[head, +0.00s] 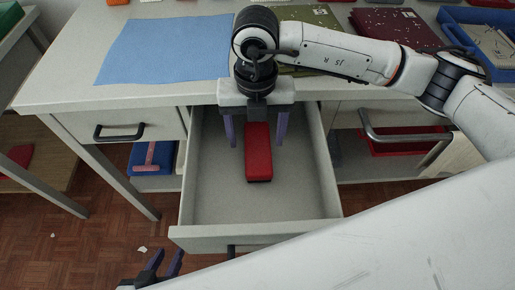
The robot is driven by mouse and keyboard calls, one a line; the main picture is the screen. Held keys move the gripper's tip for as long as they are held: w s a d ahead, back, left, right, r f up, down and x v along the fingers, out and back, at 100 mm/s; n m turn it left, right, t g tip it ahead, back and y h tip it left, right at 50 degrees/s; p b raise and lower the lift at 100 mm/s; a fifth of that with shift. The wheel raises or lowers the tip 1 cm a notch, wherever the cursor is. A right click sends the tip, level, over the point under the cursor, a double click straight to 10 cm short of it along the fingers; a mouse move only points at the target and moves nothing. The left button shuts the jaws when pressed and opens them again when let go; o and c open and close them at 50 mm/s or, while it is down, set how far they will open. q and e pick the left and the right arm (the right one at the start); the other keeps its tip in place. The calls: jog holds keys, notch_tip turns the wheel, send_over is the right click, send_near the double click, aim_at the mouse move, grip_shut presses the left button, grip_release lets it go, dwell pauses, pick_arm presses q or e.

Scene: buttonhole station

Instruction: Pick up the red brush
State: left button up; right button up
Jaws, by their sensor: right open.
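The red brush (258,160) looks like a narrow red block lying lengthwise in the open drawer (205,205). Its far end is partly hidden under my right gripper (255,142). That gripper points down over the drawer, with one purple finger on each side of the brush and a gap on both sides. It is open and holds nothing. I cannot tell how high its fingertips are above the drawer floor. My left gripper (168,263) is low at the bottom left, in front of the drawer, with its fingers apart and nothing seen between them.
The drawer walls stand close around my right gripper. On the tabletop (75,92) lie a blue cloth (165,48), a dark red board (393,25) and a blue tray (452,15). A blue bin (145,168) and a red tray (390,148) sit on shelves beside the drawer.

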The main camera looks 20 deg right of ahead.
aim_at(258, 146)
notch_tip(258, 146, down, 4)
jog(key=shift+s+d+f, duration=0.1)
jog(key=shift+d+f, duration=0.05)
jog(key=shift+f, duration=0.05)
jog(key=c, duration=1)
jog(key=shift+r, duration=0.1)
